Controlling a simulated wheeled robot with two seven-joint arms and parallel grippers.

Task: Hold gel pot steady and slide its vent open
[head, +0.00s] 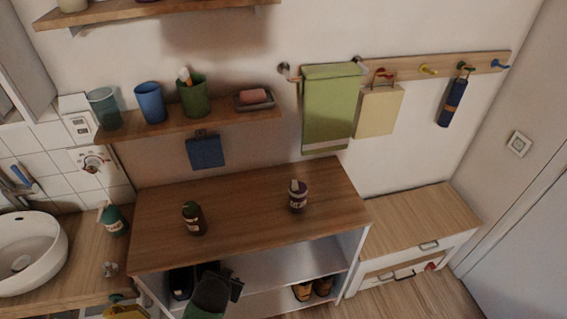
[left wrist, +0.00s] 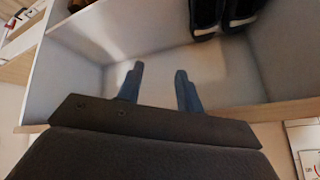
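A small dark purple pot with a pale label and a light piece on its top (head: 298,197) stands upright on the wooden top of the low shelf unit, right of its middle. I take it to be the gel pot; its vent is too small to make out. My left gripper (head: 222,278) is low at the front of the shelf unit, below its top and well away from the pot. In the left wrist view my left gripper (left wrist: 158,85) has its two fingers apart with nothing between them, facing the shelf compartment. My right gripper is not in view.
A dark bottle (head: 193,218) stands left of the pot on the shelf unit's top (head: 250,225). Black shoes (head: 181,283) are in the compartment below. A wall shelf (head: 190,125) with cups hangs above. The top between bottle and pot is clear.

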